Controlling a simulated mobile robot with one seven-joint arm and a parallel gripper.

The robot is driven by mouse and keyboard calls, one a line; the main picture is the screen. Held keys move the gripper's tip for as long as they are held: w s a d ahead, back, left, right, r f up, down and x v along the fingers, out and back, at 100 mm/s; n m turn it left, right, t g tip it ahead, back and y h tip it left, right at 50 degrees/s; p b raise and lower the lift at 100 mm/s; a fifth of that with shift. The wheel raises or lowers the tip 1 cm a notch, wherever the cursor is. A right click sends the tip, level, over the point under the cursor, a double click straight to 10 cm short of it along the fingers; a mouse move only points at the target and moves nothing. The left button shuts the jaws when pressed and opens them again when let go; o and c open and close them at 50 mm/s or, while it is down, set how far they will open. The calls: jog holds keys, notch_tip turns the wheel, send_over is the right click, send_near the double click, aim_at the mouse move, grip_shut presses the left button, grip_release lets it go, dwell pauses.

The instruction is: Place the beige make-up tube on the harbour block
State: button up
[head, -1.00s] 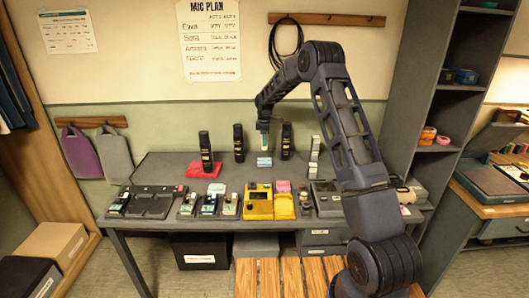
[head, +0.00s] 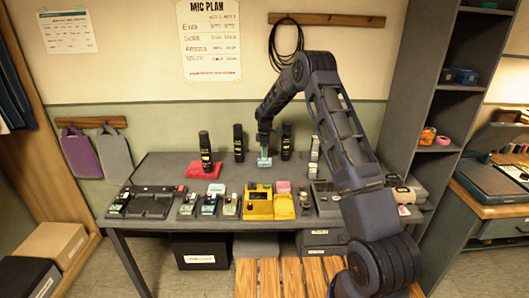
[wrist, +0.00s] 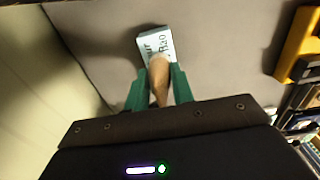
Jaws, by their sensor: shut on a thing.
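My gripper (head: 264,147) is pointed down over the back middle of the table. In the wrist view its green fingers (wrist: 159,91) are shut on the beige make-up tube (wrist: 159,73). The tube's far end lies over the near part of a pale blue-white block with dark lettering (wrist: 155,42), partly read as "our", which fits the harbour block. In the head view this block (head: 264,163) lies flat just below the fingers. Whether the tube touches the block I cannot tell.
Black bottles stand around: one by a red cloth (head: 204,170), one at the back (head: 238,142), one just right of my gripper (head: 286,141). A yellow case (head: 259,205) and other trays line the front edge. Grey table is bare left of the block.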

jog(key=o, duration=1)
jog(key=shift+f, duration=0.1)
